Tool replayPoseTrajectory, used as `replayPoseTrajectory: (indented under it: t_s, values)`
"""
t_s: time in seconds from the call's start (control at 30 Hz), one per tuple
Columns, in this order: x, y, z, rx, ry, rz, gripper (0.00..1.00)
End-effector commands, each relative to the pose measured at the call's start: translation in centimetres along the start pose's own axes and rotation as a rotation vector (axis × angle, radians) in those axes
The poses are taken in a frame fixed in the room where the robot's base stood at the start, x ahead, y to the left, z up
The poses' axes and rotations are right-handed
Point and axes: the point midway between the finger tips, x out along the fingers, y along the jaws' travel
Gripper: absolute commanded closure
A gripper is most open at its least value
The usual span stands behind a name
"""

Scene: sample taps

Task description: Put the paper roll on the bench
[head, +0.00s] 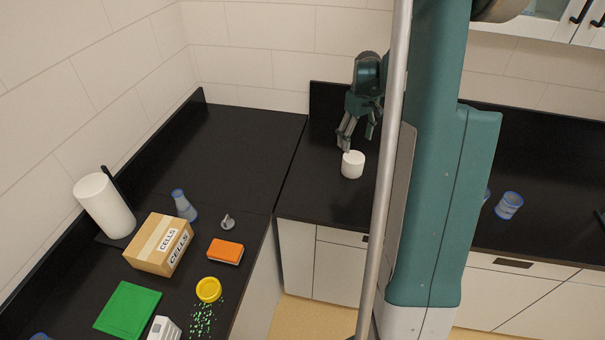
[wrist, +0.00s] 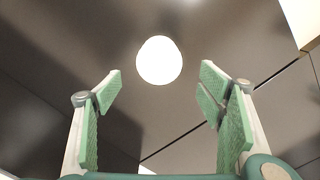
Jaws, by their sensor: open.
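A short white cylinder (head: 353,164), which looks like the paper roll, stands upright on the black bench (head: 318,191) near its front edge. My gripper (head: 358,137) is open just above and behind it, with one fingertip close to its top edge. In the wrist view the roll (wrist: 159,60) is a plain white disc ahead of the open fingers (wrist: 161,78). Dark surface shows between it and both fingers, and nothing is held. I cannot tell whether a fingertip touches it.
A tall white roll (head: 104,206) stands at the left. Near it are a cardboard box (head: 150,246), a blue-rimmed flask (head: 184,206), an orange block (head: 225,251), a yellow ring (head: 208,289) and a green mat (head: 127,310). A blue-rimmed beaker (head: 508,206) is at the right. The back left counter is clear.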

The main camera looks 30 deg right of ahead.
Motion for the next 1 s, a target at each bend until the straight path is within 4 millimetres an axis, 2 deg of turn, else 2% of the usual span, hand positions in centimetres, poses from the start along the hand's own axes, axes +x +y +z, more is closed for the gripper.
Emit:
replayPoseTrajectory:
  t_s: [0.27,0.6,1.0]
  values:
    - [-2.2,-2.8,-0.1,-0.003,0.023,0.015,0.32]
    - [-7.2,-9.9,0.4,-0.003,0.09,0.051,0.32]
    - [-12.1,-18.3,2.4,-0.003,0.18,0.081,0.32]
